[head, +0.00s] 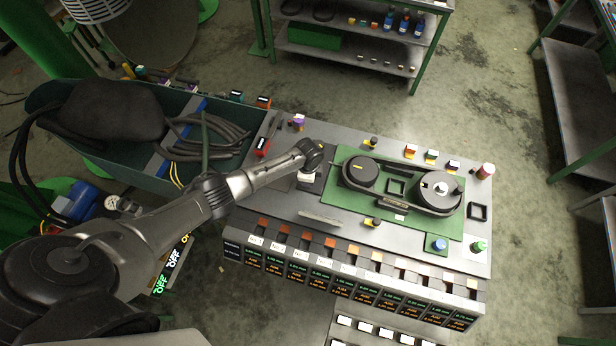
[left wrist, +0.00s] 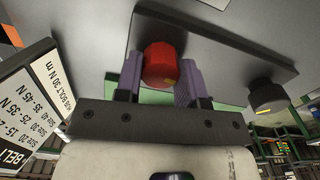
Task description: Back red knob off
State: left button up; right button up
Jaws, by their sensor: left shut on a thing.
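In the head view my left gripper (head: 307,182) points down at the left part of the grey bench top, left of the green board (head: 340,195). The knob is hidden there by the gripper and wrist. My right gripper is not in view.
A black knob (left wrist: 268,96) is beside the plate. Labelled bins (head: 290,240) line the bench front. A green bin with cables (head: 130,165) stands left.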

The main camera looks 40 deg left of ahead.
pick_arm(q)
jog(key=shift+r, duration=0.1)
jog(key=o, duration=0.9)
jog(key=shift+r, duration=6.85)
